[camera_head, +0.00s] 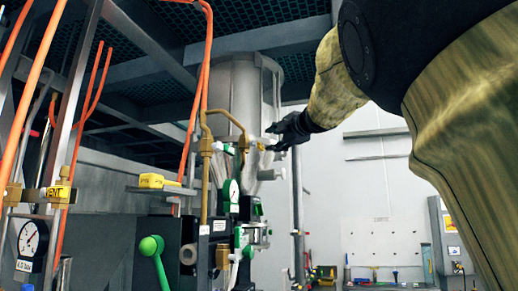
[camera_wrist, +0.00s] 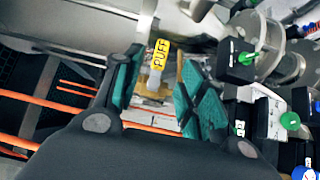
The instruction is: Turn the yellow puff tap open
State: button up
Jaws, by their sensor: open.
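The yellow puff tap, a small yellow handle lettered PUFF (camera_wrist: 160,55), shows in the wrist view. It lies between the two teal-padded fingers of my gripper (camera_wrist: 161,72), with gaps visible on both sides. In the head view my gripper (camera_head: 279,131) is a dark shape at the end of my arm. It is right beside a small yellow spot, the puff tap (camera_head: 262,146), on the brass pipework in front of the grey cylinder. The gripper is open and holds nothing. The gripper partly hides the tap in the head view.
A yellow VENT tap (camera_head: 60,191) and a pressure gauge (camera_head: 30,239) are at the left. A green-knobbed lever (camera_head: 152,248) stands low in front. Orange hoses (camera_head: 201,80) run near the brass pipe (camera_head: 206,165). Valves with green knobs (camera_wrist: 248,58) crowd the right of the wrist view.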

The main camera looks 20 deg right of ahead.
aim_at(262, 147)
jog(key=w+p, duration=0.4)
jog(key=shift+w+a+p, duration=0.3)
jog(key=shift+w+a, duration=0.1)
jog(key=shift+w+a+p, duration=0.2)
jog(key=shift+w+p, duration=0.15)
jog(key=shift+w, duration=0.55)
jog(key=shift+w+a+p, duration=0.2)
jog(key=shift+w+p, duration=0.1)
jog(key=shift+w, duration=0.55)
jog(key=shift+w+a+p, duration=0.2)
jog(key=shift+w+p, duration=0.15)
jog(key=shift+w, duration=0.55)
jog(key=shift+f, duration=0.1)
grip_shut()
